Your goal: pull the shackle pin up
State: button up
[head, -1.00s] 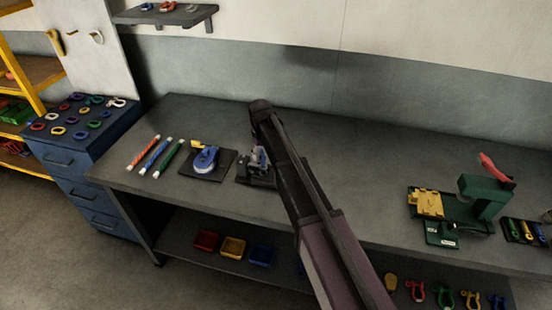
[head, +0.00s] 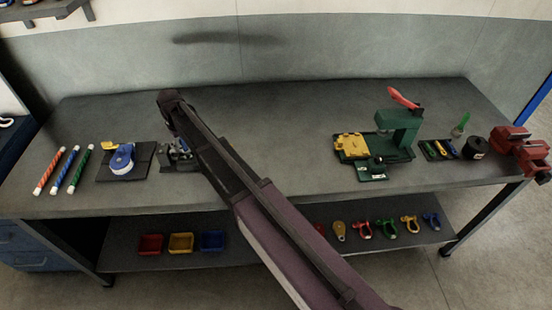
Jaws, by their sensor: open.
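A small grey metal fixture (head: 173,157) stands on a dark base on the workbench, left of centre, partly hidden by my arm. It may hold the shackle, but the pin cannot be made out at this size. To its left, a rounded blue piece (head: 122,159) with a yellow part beside it sits on a dark plate (head: 141,169). My dark and purple arm reaches from the bottom right up across the bench, its far end just above the grey fixture. My gripper cannot be made out and seems hidden behind the arm.
Red, blue and green rods (head: 69,171) lie at the bench's left. A green press (head: 398,130) with a yellow block (head: 351,146) and a red vise (head: 520,150) stand right. The lower shelf holds small bins (head: 181,243) and coloured shackles (head: 387,227). The bench's back middle is clear.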

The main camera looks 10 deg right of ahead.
jog(key=shift+r+p, duration=7)
jog(key=shift+r, duration=0.15)
jog(key=s+d+f+m+b, duration=0.1)
jog(key=s+d+f+b, duration=0.2)
jog(key=d, duration=0.7)
jog(key=s+d+f+m+b, duration=0.2)
jog(key=s+d+f+b, duration=0.2)
jog(key=d, duration=0.6)
jog(key=s+d+f+m+b, duration=0.2)
jog(key=s+d+f+b, duration=0.1)
jog(key=s+d, duration=0.4)
jog(key=shift+s+d+f, duration=0.15)
jog(key=shift+s+d, duration=0.15)
jog(key=shift+d, duration=1.35)
jog(key=s+d+m, duration=0.1)
jog(key=s+d, duration=0.5)
jog(key=shift+s+m, duration=0.15)
jog(key=shift+m, duration=0.25)
